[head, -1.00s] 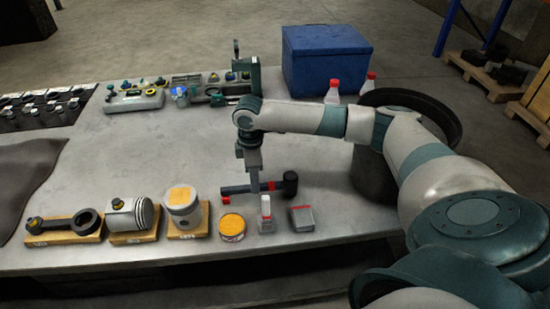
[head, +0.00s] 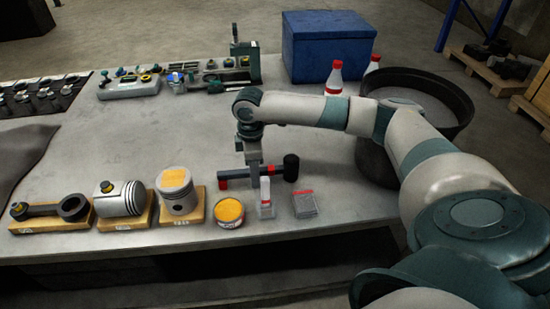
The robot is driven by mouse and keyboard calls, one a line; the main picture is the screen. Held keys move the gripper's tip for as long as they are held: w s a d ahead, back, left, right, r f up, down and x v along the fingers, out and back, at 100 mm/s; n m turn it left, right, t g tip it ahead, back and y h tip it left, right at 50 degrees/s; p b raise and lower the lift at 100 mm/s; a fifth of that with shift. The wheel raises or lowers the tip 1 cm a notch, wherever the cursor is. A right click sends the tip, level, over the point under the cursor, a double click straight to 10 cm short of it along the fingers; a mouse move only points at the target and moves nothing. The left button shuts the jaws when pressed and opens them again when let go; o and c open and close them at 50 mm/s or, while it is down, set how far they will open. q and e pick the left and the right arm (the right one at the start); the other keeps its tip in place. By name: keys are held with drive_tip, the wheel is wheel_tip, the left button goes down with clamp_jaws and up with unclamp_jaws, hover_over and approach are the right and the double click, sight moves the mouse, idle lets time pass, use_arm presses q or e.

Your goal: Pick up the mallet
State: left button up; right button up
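The mallet (head: 291,168) lies across the table behind the small containers, its dark head to the right and its dark and red handle to the left. My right gripper (head: 254,182) points down at the middle of the handle, and its fingers overlap the handle in the picture. From this angle I cannot tell whether the fingers are apart around the handle or shut on it. The mallet looks level, and no clear gap under it shows. My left gripper is not in view.
Pistons (head: 180,190) on wooden blocks are to the left. A dark bin (head: 440,100) stands at right. The table's middle (head: 150,135) is clear.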

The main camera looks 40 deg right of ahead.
drive_tip(key=shift+c, duration=0.6)
clamp_jaws()
idle(1.0)
